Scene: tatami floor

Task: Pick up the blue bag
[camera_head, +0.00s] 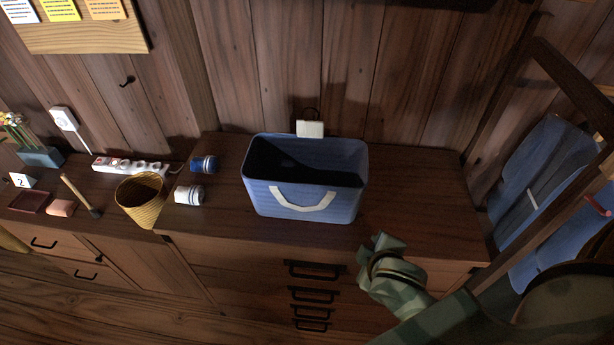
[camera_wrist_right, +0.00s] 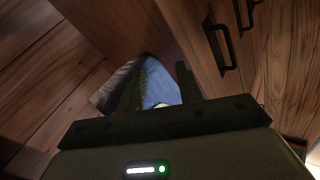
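The blue bag (camera_head: 260,200) stands upright and open-topped on the dark wooden cabinet (camera_head: 420,190), in the middle of the head view. A pale handle (camera_head: 303,198) loops across its front. My right gripper (camera_head: 383,262) is in front of the cabinet, to the right of the bag and nearer to me, apart from it. In the right wrist view its two fingers (camera_wrist_right: 158,88) are spread. A blue and white surface (camera_wrist_right: 160,88) shows beyond them; I cannot tell what it is. My left gripper is not in view.
Blue and white cans (camera_head: 203,164) (camera_head: 189,195), a yellow woven basket (camera_head: 142,199) and a power strip (camera_head: 130,166) are left of the bag. A wooden rack with blue cloth (camera_head: 545,165) stands at the right. Drawer handles (camera_head: 314,270) are on the cabinet front.

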